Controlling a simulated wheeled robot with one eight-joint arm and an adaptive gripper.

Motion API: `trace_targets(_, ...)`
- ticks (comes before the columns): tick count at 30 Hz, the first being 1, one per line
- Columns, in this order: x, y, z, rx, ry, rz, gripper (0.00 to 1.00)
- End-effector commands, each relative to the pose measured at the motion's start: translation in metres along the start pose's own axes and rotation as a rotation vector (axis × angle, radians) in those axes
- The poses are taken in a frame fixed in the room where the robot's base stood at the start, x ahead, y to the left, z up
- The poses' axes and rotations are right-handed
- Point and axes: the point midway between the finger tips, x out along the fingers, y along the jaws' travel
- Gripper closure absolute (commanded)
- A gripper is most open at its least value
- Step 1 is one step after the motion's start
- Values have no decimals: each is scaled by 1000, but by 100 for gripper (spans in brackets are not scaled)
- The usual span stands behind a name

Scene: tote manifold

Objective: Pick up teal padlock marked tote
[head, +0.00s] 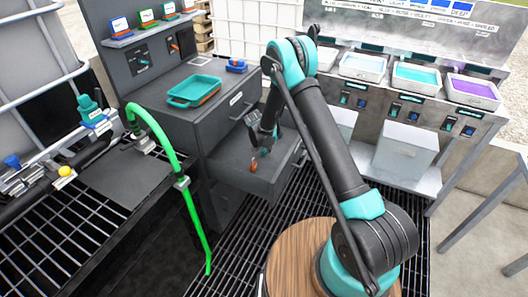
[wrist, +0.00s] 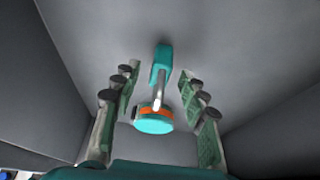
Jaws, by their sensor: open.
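A teal piece (wrist: 161,62) with a pale metal bar running down to a teal and orange round part (wrist: 154,122) lies between my fingers in the wrist view. It looks like the padlock, but no marking can be read. In the head view a small orange bit (head: 254,165) of it shows inside the open drawer (head: 228,175), just below my gripper (head: 258,148). My gripper is open, with one finger on each side of the piece in the wrist view (wrist: 160,82). I cannot tell whether the fingers touch it.
Drawer walls stand close around my gripper. A teal tray (head: 194,91) and a small blue and orange item (head: 236,66) sit on the cabinet top. A green hose (head: 190,200) hangs at left. Bins of coloured contents (head: 416,77) stand on the bench at right.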

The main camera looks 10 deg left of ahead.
Motion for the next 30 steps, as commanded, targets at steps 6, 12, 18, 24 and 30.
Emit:
trace_targets(6,0,0,0,0,0,0,68)
trace_targets(12,0,0,0,0,0,0,93)
trace_targets(18,0,0,0,0,0,0,100)
trace_targets(24,-1,0,0,0,0,0,100)
trace_targets(30,-10,0,-4,0,0,0,100)
